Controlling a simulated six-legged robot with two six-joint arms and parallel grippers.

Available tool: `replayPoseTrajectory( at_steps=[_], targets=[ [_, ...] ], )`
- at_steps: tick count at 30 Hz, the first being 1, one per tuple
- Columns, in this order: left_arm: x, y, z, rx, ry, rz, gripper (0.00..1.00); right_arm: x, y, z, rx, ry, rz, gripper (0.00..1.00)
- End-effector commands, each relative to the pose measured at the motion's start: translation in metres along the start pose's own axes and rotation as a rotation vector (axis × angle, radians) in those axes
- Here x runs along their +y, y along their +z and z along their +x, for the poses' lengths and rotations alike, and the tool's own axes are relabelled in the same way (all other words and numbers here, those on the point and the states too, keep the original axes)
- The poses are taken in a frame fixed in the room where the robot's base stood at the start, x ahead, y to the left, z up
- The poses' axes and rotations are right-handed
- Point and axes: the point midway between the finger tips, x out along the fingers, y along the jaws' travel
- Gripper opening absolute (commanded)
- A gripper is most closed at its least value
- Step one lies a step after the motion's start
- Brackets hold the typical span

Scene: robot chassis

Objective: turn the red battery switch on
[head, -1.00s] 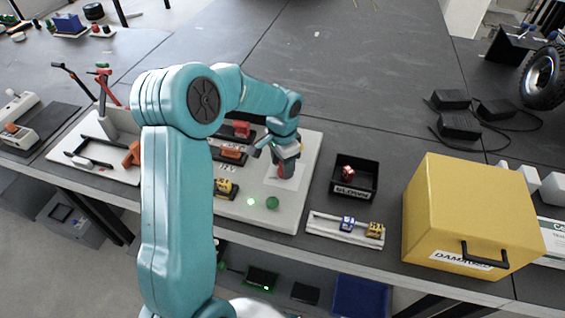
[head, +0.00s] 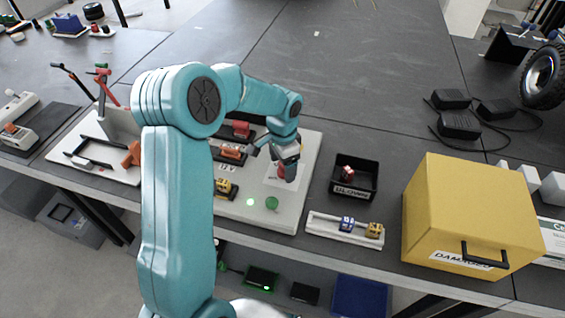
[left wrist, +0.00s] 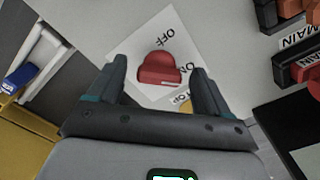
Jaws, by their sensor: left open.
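The red battery switch (left wrist: 160,70) sits on a white plate (left wrist: 130,52) marked OFF and ON in the left wrist view. Its knob lies between my open left fingers (left wrist: 158,90), with a gap on both sides. In the head view my left gripper (head: 288,172) is over the panel (head: 312,160), and the red knob shows partly beside and below it. The ON label is partly covered by a finger. I cannot tell whether the fingers touch the knob. My right gripper is not in view.
Red and black fuse blocks (head: 232,150) stand left of the switch on the panel. A black box (head: 354,178), a white rack (head: 345,228) and a yellow box (head: 470,215) stand to the right.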

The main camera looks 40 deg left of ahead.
Motion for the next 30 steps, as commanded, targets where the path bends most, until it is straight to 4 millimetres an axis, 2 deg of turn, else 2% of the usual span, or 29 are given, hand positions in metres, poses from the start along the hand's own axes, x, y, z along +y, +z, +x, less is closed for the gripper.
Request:
replayPoseTrajectory(
  at_steps=[4, 8, 15, 21, 25, 30],
  targets=[
    [-0.001, 0.0, -0.006, 0.002, -0.002, -0.002, 0.79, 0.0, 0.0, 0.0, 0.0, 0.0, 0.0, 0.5],
    [-0.001, -0.001, -0.026, 0.003, -0.003, -0.001, 0.79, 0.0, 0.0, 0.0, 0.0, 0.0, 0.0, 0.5],
    [-0.001, -0.001, -0.091, 0.005, -0.004, -0.001, 0.79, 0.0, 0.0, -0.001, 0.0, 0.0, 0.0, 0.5],
    [0.0, -0.001, -0.137, 0.003, -0.002, 0.0, 0.79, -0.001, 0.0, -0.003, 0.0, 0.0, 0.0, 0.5],
    [0.0, -0.001, -0.154, 0.002, -0.001, 0.0, 0.79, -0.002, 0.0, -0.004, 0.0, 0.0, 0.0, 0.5],
    [0.0, -0.001, -0.163, -0.001, 0.0, 0.0, 0.79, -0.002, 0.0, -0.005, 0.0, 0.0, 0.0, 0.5]
  ],
)
